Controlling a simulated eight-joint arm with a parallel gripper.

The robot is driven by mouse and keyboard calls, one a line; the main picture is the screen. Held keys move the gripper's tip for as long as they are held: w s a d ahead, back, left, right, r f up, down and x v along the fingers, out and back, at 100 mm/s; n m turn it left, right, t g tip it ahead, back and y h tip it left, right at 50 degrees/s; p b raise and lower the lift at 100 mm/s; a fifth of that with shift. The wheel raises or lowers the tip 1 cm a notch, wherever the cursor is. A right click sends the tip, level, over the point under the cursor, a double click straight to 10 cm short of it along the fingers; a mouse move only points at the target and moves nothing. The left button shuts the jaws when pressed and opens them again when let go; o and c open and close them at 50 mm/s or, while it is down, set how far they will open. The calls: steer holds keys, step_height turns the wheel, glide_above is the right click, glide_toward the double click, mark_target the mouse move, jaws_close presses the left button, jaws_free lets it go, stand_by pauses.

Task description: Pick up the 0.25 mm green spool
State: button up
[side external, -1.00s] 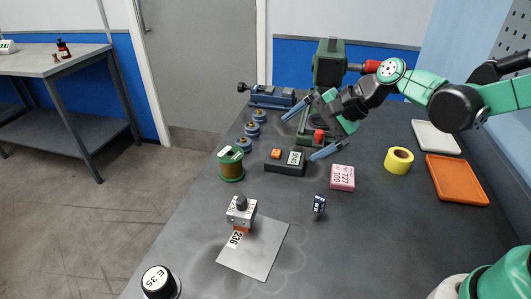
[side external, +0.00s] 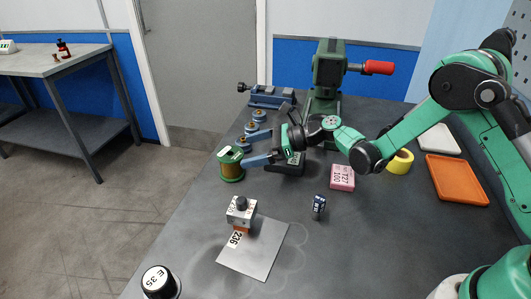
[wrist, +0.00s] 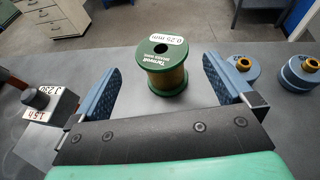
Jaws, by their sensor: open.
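The green spool (side external: 231,165) stands upright on the bench, wound with copper-coloured wire. In the wrist view the spool (wrist: 162,66) shows a "0.25 mm" label on its green top flange. My gripper (side external: 250,154) is open and empty, low over the bench just right of the spool in the side view.
A metal block with a knob (side external: 241,211) stands on a grey plate (side external: 262,252) in front. A pink box (side external: 342,177) sits to the right.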

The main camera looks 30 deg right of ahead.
mark_target(239, 154)
steer(key=x, duration=0.6)
steer(key=shift+d+f, duration=0.1)
steer(key=shift+f, duration=0.05)
jaws_close()
